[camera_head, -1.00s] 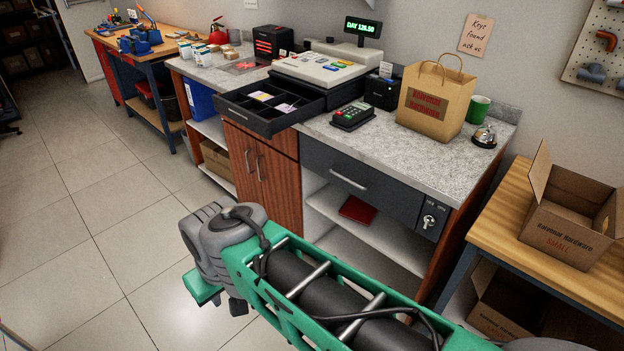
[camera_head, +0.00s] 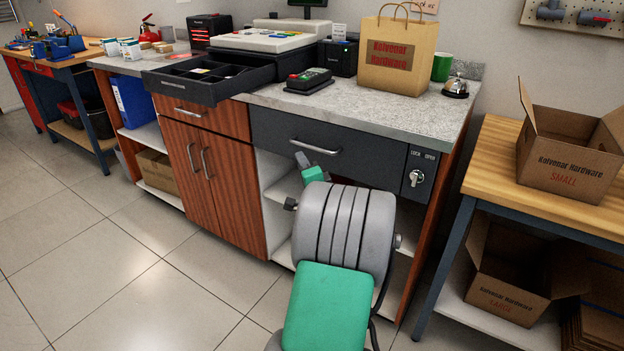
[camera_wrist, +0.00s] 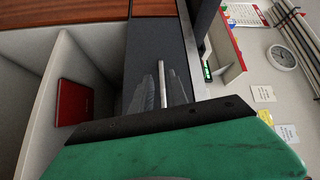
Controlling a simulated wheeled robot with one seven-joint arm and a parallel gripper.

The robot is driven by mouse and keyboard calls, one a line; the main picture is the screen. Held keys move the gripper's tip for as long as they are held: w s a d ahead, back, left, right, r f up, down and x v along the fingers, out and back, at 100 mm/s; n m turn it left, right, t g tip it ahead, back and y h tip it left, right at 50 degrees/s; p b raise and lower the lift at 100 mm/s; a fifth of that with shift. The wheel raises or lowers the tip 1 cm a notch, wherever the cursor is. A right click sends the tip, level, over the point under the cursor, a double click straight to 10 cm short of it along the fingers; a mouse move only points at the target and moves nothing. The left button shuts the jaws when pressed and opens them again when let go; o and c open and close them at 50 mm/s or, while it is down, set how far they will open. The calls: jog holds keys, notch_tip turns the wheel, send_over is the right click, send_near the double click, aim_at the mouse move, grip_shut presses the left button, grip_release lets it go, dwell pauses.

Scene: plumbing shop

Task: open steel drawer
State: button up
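The steel drawer (camera_head: 345,148) is a dark grey front under the right part of the counter, closed, with a bar handle (camera_head: 315,147). In the wrist view the drawer front (camera_wrist: 146,45) appears turned on its side, with its bright handle (camera_wrist: 162,78) ahead of my gripper. My gripper (camera_head: 303,160) is just below the handle in the head view, partly hidden by my arm. In the wrist view two grey finger-like shapes stand apart on either side of the handle, so my gripper (camera_wrist: 164,95) looks open. Contact with the handle cannot be told.
A lock panel with a key (camera_head: 415,178) marked LOCK and OPEN is right of the drawer. An open black cash drawer (camera_head: 208,90) juts out at left. A red item (camera_wrist: 73,102) lies on the shelf below. A wooden table (camera_head: 490,160) with boxes stands right. Floor at left is clear.

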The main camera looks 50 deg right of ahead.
aim_at(312, 147)
jog(key=w+d, duration=0.1)
jog(key=d, duration=0.1)
jog(key=w+d+m+h, duration=0.1)
jog(key=d, duration=0.2)
jog(key=w+d+r+m, duration=0.1)
jog(key=d, duration=0.1)
jog(key=shift+d+h, duration=0.4)
jog(key=shift+c, duration=0.3)
grip_shut()
jog(key=shift+f, duration=0.1)
dwell(0.6)
